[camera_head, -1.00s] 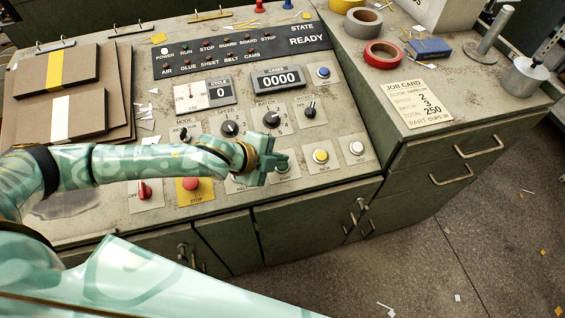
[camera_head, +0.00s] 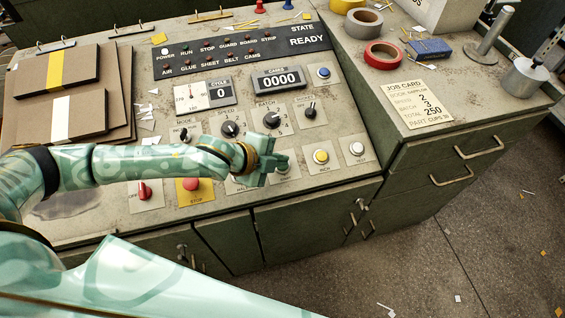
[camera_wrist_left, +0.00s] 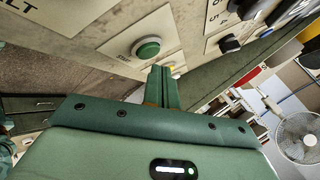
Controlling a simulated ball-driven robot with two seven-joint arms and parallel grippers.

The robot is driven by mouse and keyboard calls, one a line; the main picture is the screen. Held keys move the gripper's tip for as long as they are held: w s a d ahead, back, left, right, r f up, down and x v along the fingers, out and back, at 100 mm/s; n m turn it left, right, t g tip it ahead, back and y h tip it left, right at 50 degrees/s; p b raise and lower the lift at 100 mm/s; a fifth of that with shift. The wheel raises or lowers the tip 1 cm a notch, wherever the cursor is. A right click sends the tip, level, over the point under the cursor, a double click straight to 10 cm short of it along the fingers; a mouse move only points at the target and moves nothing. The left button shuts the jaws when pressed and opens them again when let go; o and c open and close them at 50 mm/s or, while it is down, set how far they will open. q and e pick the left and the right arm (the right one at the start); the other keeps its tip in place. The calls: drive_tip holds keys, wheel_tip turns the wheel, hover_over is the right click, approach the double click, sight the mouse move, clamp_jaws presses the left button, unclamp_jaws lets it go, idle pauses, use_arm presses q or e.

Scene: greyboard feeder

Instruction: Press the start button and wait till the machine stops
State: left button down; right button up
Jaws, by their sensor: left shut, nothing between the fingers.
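The green start button (camera_wrist_left: 147,48) shows in the left wrist view on a pale plate, raised from the panel. In the head view the start plate (camera_head: 286,172) is partly hidden behind my left gripper (camera_head: 283,163). My left gripper is shut and empty, its fingers (camera_wrist_left: 163,86) pointing toward the panel just beside the button; I cannot tell whether they touch anything. The state display (camera_head: 306,41) reads READY. My right gripper is not in view.
The red stop button (camera_head: 190,184) on its yellow plate lies left of my gripper. Yellow (camera_head: 321,156) and white (camera_head: 357,148) buttons lie to its right. Knobs such as the batch knob (camera_head: 271,119) stand behind it. A job card (camera_head: 416,104) and tape rolls are at the right.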

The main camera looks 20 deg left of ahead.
use_arm(q)
drive_tip(key=shift+f, duration=0.15)
idle(0.7)
drive_tip(key=shift+w+a+f, duration=0.1)
drive_tip(key=shift+f, duration=0.15)
drive_tip(key=shift+w+f, duration=0.1)
drive_tip(key=shift+f, duration=0.35)
idle(0.6)
drive_tip(key=shift+s+r+p, duration=0.2)
drive_tip(key=shift+r+p, duration=0.7)
drive_tip(key=shift+p, duration=0.3)
drive_tip(key=r+p, duration=0.1)
drive_tip(key=p, duration=0.1)
drive_tip(key=r+p, duration=0.2)
drive_tip(key=s+r+p, duration=0.1)
drive_tip(key=p, duration=0.1)
drive_tip(key=shift+d+r, duration=0.4)
